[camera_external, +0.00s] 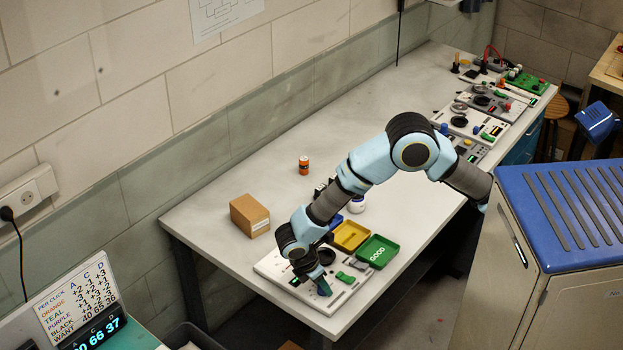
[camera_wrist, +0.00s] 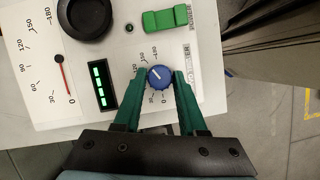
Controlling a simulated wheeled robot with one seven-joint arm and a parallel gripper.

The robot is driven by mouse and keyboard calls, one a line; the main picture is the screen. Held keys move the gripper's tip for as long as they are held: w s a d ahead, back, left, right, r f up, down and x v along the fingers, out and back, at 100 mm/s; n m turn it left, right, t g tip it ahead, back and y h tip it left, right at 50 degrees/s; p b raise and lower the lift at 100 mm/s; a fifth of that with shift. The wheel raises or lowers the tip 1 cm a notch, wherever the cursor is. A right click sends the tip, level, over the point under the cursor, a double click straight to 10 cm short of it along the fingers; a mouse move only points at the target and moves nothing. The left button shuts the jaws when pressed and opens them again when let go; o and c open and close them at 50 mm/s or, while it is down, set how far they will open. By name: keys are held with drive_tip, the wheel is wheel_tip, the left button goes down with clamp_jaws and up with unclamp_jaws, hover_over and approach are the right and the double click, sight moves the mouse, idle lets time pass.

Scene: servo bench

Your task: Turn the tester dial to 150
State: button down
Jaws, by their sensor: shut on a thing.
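The tester (camera_wrist: 30,60) is a white panel at the near end of the bench, also in the external view (camera_external: 340,298). Its small blue dial (camera_wrist: 160,77) has a white mark and a printed scale around it. The mark points up and left in the wrist view; I cannot read its exact value. My gripper (camera_wrist: 159,80) is shut on the dial, with one green finger on each side. In the external view my gripper (camera_external: 322,285) reaches down onto the panel and hides the dial. The gauge's red needle (camera_wrist: 64,76) points close to 0.
The panel also carries a black round part (camera_wrist: 85,15), a green block (camera_wrist: 165,19) and a lit green bar display (camera_wrist: 102,84). Yellow (camera_external: 351,236) and green (camera_external: 378,250) trays and a cardboard box (camera_external: 249,215) stand nearby. The bench middle is mostly clear.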

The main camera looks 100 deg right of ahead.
drive_tip(key=shift+c, duration=2.3)
unclamp_jaws()
drive_tip(key=shift+r, duration=0.1)
drive_tip(key=b+v, duration=0.3)
drive_tip(key=v, duration=0.7)
drive_tip(key=shift+r, duration=0.25)
drive_tip(key=shift+w+a, duration=0.1)
